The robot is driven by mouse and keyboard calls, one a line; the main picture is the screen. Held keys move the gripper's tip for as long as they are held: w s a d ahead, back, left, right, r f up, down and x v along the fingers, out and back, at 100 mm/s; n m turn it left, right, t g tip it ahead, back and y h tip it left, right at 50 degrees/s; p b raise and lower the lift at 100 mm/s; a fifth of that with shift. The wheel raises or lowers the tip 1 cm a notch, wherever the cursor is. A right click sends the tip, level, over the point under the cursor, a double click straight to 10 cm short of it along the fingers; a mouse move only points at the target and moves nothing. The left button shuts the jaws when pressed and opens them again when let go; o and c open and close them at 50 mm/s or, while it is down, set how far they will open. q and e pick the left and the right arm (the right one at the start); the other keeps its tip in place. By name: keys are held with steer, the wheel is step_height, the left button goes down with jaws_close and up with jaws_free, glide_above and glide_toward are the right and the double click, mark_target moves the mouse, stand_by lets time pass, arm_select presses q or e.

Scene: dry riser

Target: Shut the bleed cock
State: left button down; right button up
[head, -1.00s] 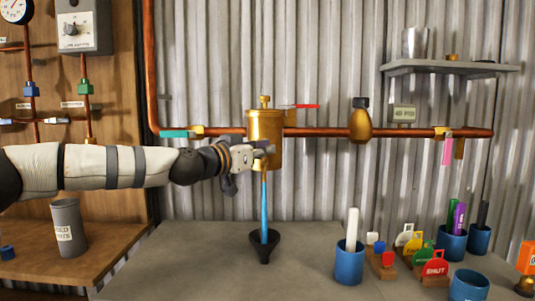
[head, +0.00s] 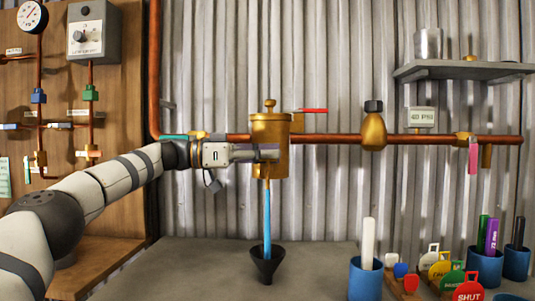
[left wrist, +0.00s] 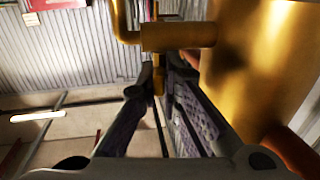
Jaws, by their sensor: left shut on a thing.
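A brass pot (head: 270,128) sits on the copper pipe, and a blue stream (head: 267,212) runs from beneath it into a black funnel (head: 266,264). My left gripper (head: 262,153) reaches in from the left across the pot's front, its fingers pointing right. In the left wrist view, the fingers (left wrist: 157,84) close around a small brass stem (left wrist: 158,82), apparently part of the bleed cock, below a brass fitting (left wrist: 178,36) beside the large brass body (left wrist: 262,60). The stem is partly hidden between the fingers. My right gripper is out of view.
A red lever (head: 313,110) stands out right of the pot. A teal lever (head: 174,136) lies left, near my wrist. A pink lever (head: 473,158) hangs far right. Blue cups (head: 365,280) and several tags (head: 467,289) stand right on the grey bench (head: 205,262).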

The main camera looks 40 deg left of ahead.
arm_select(q)
steer(key=shift+m+g+h, duration=0.4)
steer(key=shift+g, duration=0.1)
steer(key=c, duration=1.8)
jaws_free()
steer(key=shift+d, duration=0.1)
steer(key=shift+o, duration=0.2)
steer(key=v, duration=0.7)
steer(key=shift+s, duration=0.2)
